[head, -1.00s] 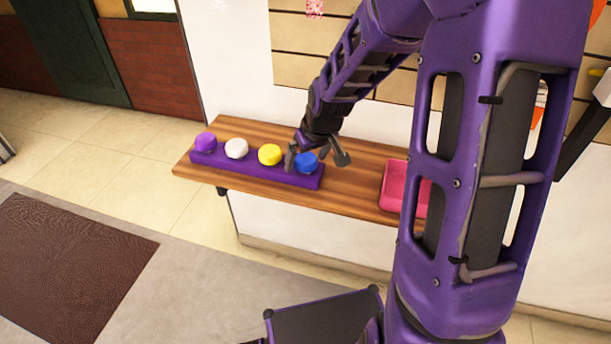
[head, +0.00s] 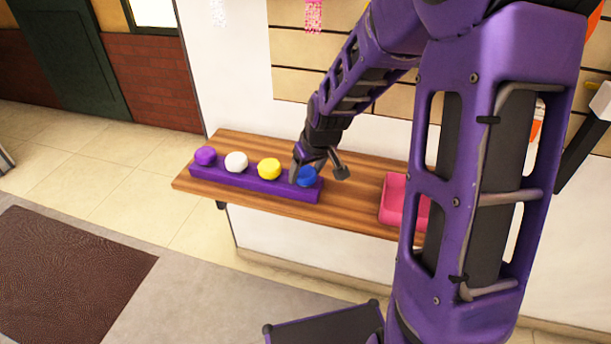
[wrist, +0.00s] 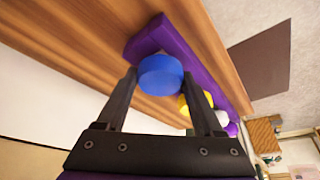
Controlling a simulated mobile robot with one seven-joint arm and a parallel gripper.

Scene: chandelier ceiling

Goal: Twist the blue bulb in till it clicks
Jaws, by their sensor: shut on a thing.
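The blue bulb (head: 307,177) is at the right end of a long purple holder (head: 240,181) on a wooden shelf. It stands upright in the row. My gripper (head: 305,169) reaches down to it from above. In the wrist view, the two dark fingers of my gripper (wrist: 160,80) are on either side of the blue bulb (wrist: 161,77), shut on it. The holder (wrist: 140,43) shows behind the bulb. The bulb's lower part and its seat are hidden.
Yellow (head: 269,168), white (head: 236,162) and purple (head: 206,155) bulbs stand in the holder left of the blue one. A pink tray (head: 391,213) sits on the shelf (head: 345,211) at right, partly hidden by my arm. The shelf between holder and tray is bare.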

